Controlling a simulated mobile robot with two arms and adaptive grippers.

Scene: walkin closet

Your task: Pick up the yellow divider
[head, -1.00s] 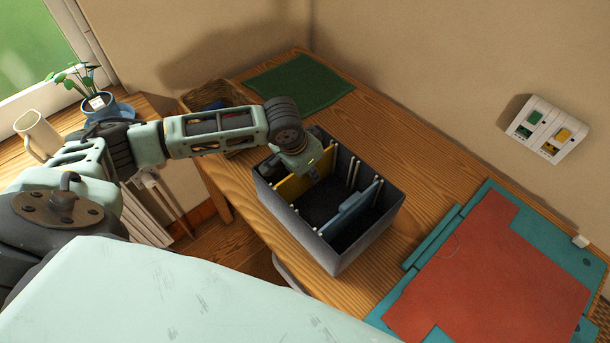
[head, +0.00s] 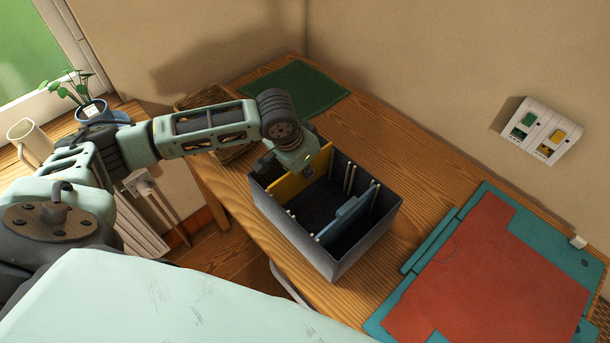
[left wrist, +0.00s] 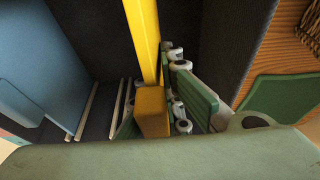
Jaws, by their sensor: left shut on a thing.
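The yellow divider (head: 291,186) stands in the left part of the dark grey box (head: 305,247), between white guide rods. In the left wrist view the yellow divider (left wrist: 143,40) runs up from the jaws, with its tab (left wrist: 152,110) between them. My left gripper (head: 308,170) reaches down over the box and is shut on the yellow divider; its fingers (left wrist: 163,112) lie on either side of the tab. The arm hides part of the divider in the head view. My right gripper is not in view.
A blue divider (head: 346,214) stands in the box's right part. A wicker basket (head: 233,152) is behind my arm, a green mat (head: 295,88) at the back. A teal and red board (head: 470,275) lies at right. A white switch panel (head: 543,130) is on the wall.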

